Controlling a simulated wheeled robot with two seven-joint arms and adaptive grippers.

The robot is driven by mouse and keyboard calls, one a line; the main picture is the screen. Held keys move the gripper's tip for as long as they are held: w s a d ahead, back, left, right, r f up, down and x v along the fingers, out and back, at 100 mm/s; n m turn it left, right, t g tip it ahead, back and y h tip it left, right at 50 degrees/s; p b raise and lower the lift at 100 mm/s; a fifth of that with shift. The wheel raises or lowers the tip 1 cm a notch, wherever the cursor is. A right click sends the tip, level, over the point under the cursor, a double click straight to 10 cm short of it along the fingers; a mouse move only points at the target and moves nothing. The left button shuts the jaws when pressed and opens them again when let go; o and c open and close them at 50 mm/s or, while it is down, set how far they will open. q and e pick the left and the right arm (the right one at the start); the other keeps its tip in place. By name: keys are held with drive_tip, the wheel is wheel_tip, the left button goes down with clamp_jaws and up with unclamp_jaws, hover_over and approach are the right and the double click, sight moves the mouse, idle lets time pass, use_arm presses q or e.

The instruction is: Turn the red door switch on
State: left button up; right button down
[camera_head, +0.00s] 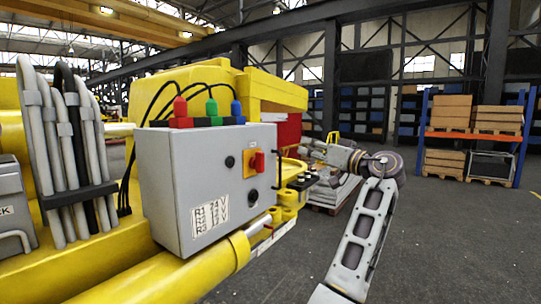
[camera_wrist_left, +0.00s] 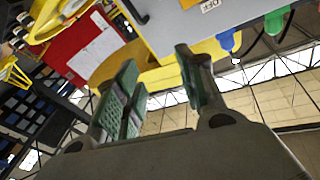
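The red door switch (camera_head: 257,161) is a red knob on a yellow-orange plate on the front of a grey control box (camera_head: 190,180). Its exact turn position is too small to tell. My left gripper (camera_head: 306,150) is right of the box, apart from the switch, with its arm rising from the bottom right. In the left wrist view, my left gripper (camera_wrist_left: 160,95) has its green-padded fingers spread with nothing between them. My right gripper is not in view.
Red, green and blue connectors with black cables (camera_head: 211,108) top the box. Yellow boom parts (camera_head: 200,277) run beneath it. Grey hoses (camera_head: 70,150) stand at left. A pallet rack with boxes (camera_head: 470,140) stands far right. Floor is clear at the lower right.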

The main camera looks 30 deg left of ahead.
sight(263, 155)
use_arm(q)
drive_tip(key=s+a+f+n+g, duration=0.1)
drive_tip(key=s+f+n+g, duration=0.1)
drive_tip(key=s+n+g, duration=0.3)
drive_tip(key=shift+s+a+f+n+g, duration=0.2)
drive_tip(key=shift+s+n+g, duration=0.2)
drive_tip(key=shift+s+n, duration=0.3)
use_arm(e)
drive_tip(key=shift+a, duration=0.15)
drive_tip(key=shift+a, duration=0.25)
use_arm(q)
drive_tip(key=shift+a, duration=0.1)
